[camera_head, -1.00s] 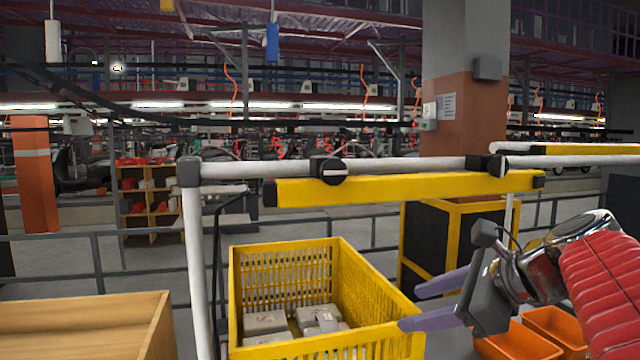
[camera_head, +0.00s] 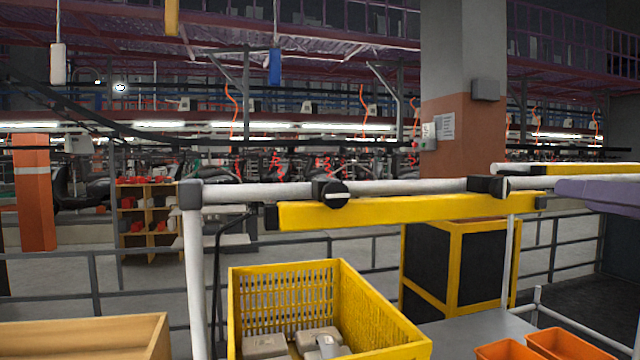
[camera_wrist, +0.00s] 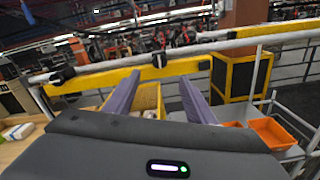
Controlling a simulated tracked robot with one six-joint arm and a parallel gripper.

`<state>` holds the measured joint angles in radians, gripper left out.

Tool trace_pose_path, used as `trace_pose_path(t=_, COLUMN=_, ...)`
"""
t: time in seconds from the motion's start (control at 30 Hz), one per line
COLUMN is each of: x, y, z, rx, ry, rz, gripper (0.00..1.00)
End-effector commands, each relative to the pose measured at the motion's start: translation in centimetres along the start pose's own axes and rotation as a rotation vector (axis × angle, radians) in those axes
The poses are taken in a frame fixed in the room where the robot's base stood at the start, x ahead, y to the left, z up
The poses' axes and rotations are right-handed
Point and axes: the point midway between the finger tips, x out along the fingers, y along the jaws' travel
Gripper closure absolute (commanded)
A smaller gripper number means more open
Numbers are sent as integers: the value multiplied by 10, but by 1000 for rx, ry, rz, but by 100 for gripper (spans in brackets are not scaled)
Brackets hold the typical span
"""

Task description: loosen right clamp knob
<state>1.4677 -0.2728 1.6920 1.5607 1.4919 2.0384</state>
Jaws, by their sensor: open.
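A white rail (camera_head: 410,188) carries a yellow bar (camera_head: 410,210) hung on two black clamps. The left clamp (camera_head: 331,193) has a round knob with a pale stripe facing me. The right clamp (camera_head: 487,185) is a black block near the bar's right end; its knob face is not clear. In the wrist view the right clamp (camera_wrist: 160,60) lies beyond and between my open gripper's (camera_wrist: 159,80) two purple fingers, apart from them. In the head view only one purple finger (camera_head: 600,194) shows at the right edge, right of the right clamp.
A yellow crate (camera_head: 385,307) holding grey parts stands below the bar. Orange bins (camera_head: 562,345) are at the lower right, a wooden box (camera_head: 85,335) at the lower left. A black and yellow cabinet (camera_head: 476,268) stands behind. A second rail (camera_head: 518,169) runs right.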

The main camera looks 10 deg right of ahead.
Motion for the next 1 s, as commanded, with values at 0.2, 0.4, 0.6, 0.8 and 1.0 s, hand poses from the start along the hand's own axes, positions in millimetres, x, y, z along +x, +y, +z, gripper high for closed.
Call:
trace_pose_path(t=0.2, x=0, y=0, z=0, rx=0, ry=1, rz=1, gripper=50)
trace_pose_path(t=0.4, x=4, y=0, z=-1, rx=-1, ry=2, rz=2, gripper=50)
trace_pose_path(t=0.6, x=16, y=1, z=-1, rx=-1, ry=3, rz=4, gripper=50)
trace_pose_path(t=0.8, x=37, y=1, z=-1, rx=-1, ry=4, rz=6, gripper=50)
trace_pose_path(t=1.0, x=58, y=2, z=-1, rx=-1, ry=4, rz=6, gripper=50)
